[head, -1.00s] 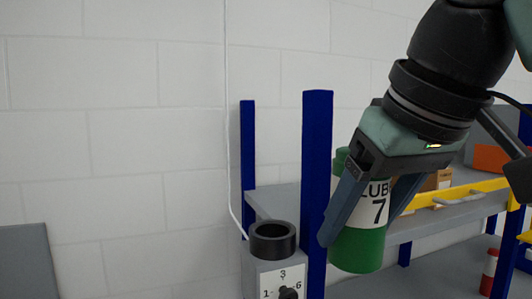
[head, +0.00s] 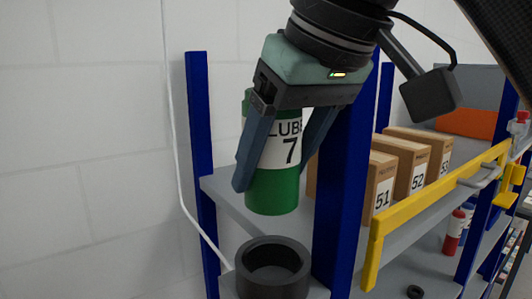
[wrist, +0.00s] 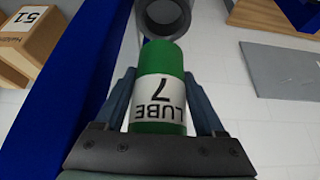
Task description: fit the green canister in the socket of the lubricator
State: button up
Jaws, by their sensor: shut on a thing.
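My gripper (head: 281,155) is shut on the green canister (head: 272,190), which has a white label reading LUBE 7. The canister hangs nearly upright, its lower end above the black ring socket (head: 272,268) of the lubricator, with a gap between them. The wrist view shows the canister (wrist: 161,118) between the fingers of my gripper (wrist: 161,95). There the open socket (wrist: 165,15) lies just beyond the canister's end. The socket's inside is dark and looks empty. The lubricator's body is mostly out of the head view.
A blue post (head: 345,190) stands close to the right of the canister, another (head: 200,150) at left. Cartons (head: 382,190) numbered 51, 52 and 53 stand on the shelf behind a yellow rail (head: 420,195). A white cable (head: 180,190) runs down the wall to the socket.

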aim_at(275, 214)
jog(key=shift+s+d+f, duration=0.1)
jog(key=shift+d+f, duration=0.05)
jog(key=shift+f, duration=2.75)
jog(key=shift+f+b, duration=0.9)
jog(key=shift+f, duration=0.3)
jog(key=shift+f, duration=0.3)
jog(key=o, duration=1.6)
jog(key=p+v, duration=0.1)
jog(key=v, duration=1.2)
jog(key=shift+p, duration=0.4)
